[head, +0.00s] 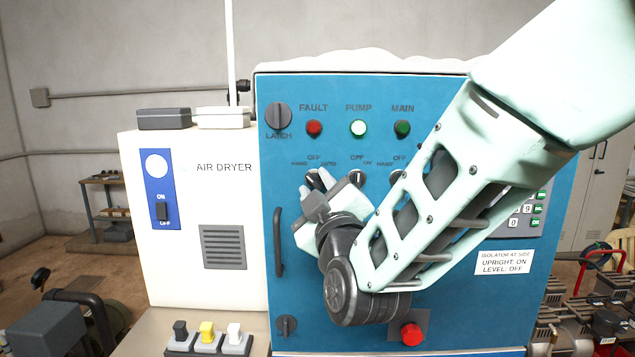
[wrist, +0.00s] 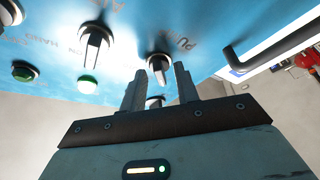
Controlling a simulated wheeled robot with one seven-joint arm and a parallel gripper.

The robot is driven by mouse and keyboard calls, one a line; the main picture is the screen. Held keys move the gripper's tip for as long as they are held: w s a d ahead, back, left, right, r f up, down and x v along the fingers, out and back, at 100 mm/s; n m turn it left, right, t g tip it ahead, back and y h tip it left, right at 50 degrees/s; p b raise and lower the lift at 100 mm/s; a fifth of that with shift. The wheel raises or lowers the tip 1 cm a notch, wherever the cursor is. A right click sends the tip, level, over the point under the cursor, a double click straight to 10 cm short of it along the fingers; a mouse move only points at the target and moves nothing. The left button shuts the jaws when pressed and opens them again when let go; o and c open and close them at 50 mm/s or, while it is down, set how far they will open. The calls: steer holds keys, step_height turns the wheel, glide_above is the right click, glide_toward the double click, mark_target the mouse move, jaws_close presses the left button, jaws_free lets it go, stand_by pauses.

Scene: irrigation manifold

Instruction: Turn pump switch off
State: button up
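The blue control panel (head: 285,90) has a row of rotary selectors under its FAULT, PUMP and MAIN lamps. The left selector (head: 315,178) is partly hidden by my gripper (head: 325,192). In the wrist view this selector (wrist: 158,66) has lettering starting "PU" beside it. Its exact setting is hard to read. The middle selector (head: 358,177) shows in the wrist view too (wrist: 95,42). The PUMP lamp (head: 358,128) glows pale green. My gripper (wrist: 161,88) is open, its two fingers apart, with the left selector showing between their tips. I cannot tell whether they touch it.
A black door handle (head: 278,242) stands out left of my gripper. A red button (head: 411,334) is low on the panel. The LATCH knob (head: 278,115) is at the upper left. A white air dryer (head: 205,215) adjoins on the left.

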jaws_close()
steer(key=shift+f+m+b, duration=0.1)
steer(key=shift+m+b, duration=0.2)
steer(key=shift+b, duration=0.3)
steer(key=m+h+b, duration=0.2)
steer(key=m+b, duration=0.1)
steer(key=b, duration=0.2)
steer(key=m+t+h+b, duration=0.1)
steer(key=m+b, duration=0.3)
steer(key=b, duration=0.2)
steer(key=m+t+h+b, duration=0.1)
steer(key=m+h+b, duration=0.1)
steer(key=m+b, duration=0.2)
steer(key=shift+a+h+b, duration=0.2)
steer(key=shift+h+b, duration=0.1)
steer(key=shift+b, duration=0.45)
steer(key=shift+m, duration=0.4)
steer(key=shift+b, duration=0.3)
